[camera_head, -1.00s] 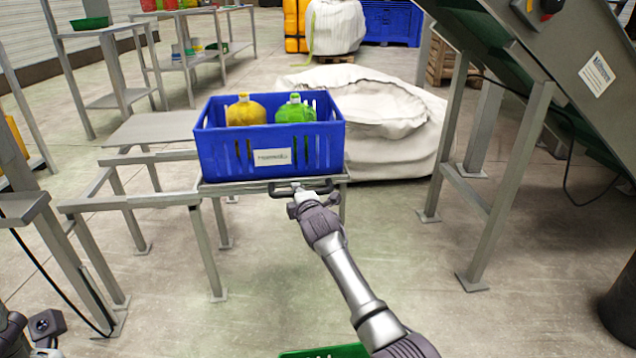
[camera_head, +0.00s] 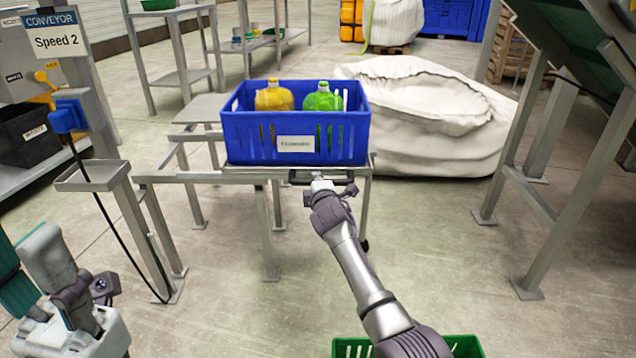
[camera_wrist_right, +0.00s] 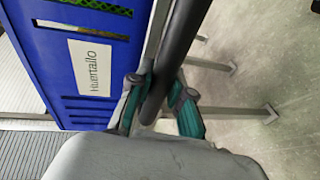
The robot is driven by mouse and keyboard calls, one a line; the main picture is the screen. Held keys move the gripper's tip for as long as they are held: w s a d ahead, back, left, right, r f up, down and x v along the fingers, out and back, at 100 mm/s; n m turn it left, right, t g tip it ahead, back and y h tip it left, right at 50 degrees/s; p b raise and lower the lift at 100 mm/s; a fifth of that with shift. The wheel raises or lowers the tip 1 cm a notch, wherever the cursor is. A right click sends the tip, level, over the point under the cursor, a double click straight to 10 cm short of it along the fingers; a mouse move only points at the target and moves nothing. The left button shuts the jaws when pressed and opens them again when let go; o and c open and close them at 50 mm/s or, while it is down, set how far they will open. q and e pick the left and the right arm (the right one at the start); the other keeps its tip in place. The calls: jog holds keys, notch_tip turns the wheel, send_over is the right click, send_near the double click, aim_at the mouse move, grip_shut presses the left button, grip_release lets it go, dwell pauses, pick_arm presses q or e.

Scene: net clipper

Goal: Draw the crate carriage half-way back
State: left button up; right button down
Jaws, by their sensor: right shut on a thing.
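The blue crate (camera_head: 296,136) sits upright on the grey crate carriage (camera_head: 262,174), at the front end of a metal frame. A yellow filled net (camera_head: 275,97) and a green one (camera_head: 322,98) stand in it. A dark bar handle (camera_head: 340,178) is at the carriage's front. My right gripper (camera_head: 320,180) is shut on the handle. In the right wrist view the dark bar (camera_wrist_right: 180,50) passes between the teal fingers of the right gripper (camera_wrist_right: 160,105), beside the crate. My left gripper (camera_head: 14,285) is at the lower left, partly cut off, away from the carriage.
A post with a blue switch box (camera_head: 68,117) and a "CONVEYOR Speed 2" sign (camera_head: 55,33) stands left of the frame. A large white sack (camera_head: 440,110) lies behind right. Metal legs (camera_head: 500,165) stand at right. A green crate (camera_head: 465,346) is at the bottom edge.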

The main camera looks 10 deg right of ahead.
jog(key=shift+f, duration=0.1)
jog(key=c, duration=1.1)
grip_release()
jog(key=shift+d, duration=0.1)
jog(key=shift+o, duration=0.2)
jog(key=v, duration=1.2)
